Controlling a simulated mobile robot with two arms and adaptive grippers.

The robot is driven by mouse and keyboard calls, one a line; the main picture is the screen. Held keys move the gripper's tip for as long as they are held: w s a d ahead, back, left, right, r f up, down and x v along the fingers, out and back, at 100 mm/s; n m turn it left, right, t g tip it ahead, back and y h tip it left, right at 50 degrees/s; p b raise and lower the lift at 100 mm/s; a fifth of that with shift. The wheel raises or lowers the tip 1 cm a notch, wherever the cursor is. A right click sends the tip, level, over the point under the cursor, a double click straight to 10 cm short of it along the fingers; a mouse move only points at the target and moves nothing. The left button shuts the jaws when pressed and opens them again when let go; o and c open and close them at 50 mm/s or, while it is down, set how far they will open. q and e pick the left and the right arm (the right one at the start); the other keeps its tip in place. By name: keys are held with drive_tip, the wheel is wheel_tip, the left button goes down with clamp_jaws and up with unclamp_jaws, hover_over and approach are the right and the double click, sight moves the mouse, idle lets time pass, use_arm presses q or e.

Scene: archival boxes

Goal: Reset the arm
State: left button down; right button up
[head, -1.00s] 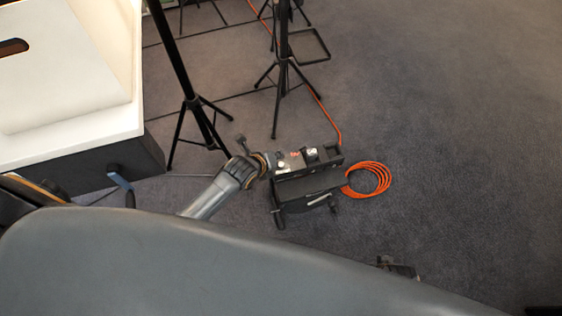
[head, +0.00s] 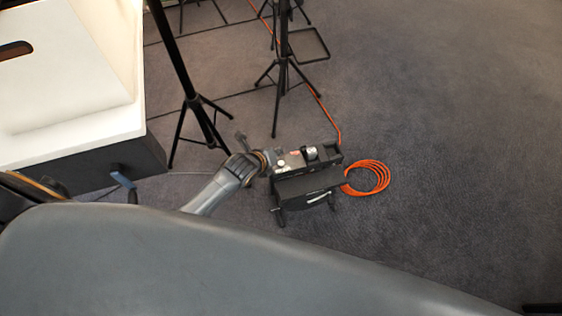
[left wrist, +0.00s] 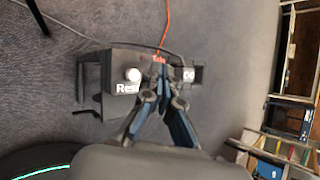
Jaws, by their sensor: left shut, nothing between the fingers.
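My left arm (head: 215,190) reaches out from under a large grey link of mine in the head view. Its far end is at a black box-like device (head: 318,182) on short legs, and the fingers are hard to make out there. In the left wrist view, my left gripper (left wrist: 160,76) has its fingers together with nothing between them. It appears in front of the black device (left wrist: 112,68), which has a white round knob and partly covered lettering. I cannot tell whether the fingertips touch the device. My right gripper is not in view.
A coiled orange cable (head: 371,178) lies right of the device. Black tripods (head: 190,90) stand behind it. A white-topped cabinet (head: 80,130) with a dark base is at the left. Carpet on the right is clear. Shelving (left wrist: 290,120) shows in the left wrist view.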

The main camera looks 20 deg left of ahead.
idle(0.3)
use_arm(q)
drive_tip(key=shift+s+f, duration=0.2)
drive_tip(key=shift+s, duration=0.05)
drive_tip(key=s+a+f+n+g+y, duration=0.15)
drive_tip(key=s+f+n, duration=0.25)
drive_tip(key=s+n, duration=0.5)
drive_tip(key=s+a+f+n+g, duration=0.2)
drive_tip(key=s+f+n+g, duration=0.15)
drive_tip(key=s+n, duration=0.55)
drive_tip(key=s+a+f+n+g+y, duration=0.15)
drive_tip(key=s+f+n, duration=0.25)
drive_tip(key=s+n, duration=0.5)
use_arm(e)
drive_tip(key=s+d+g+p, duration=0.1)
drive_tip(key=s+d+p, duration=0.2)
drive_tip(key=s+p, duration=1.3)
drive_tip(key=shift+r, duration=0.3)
use_arm(q)
drive_tip(key=s+a+g, duration=0.1)
drive_tip(key=s+a, duration=0.1)
drive_tip(key=s, duration=1.2)
drive_tip(key=shift+s+a+h, duration=0.2)
drive_tip(key=shift+s+h, duration=0.05)
drive_tip(key=shift+h, duration=0.15)
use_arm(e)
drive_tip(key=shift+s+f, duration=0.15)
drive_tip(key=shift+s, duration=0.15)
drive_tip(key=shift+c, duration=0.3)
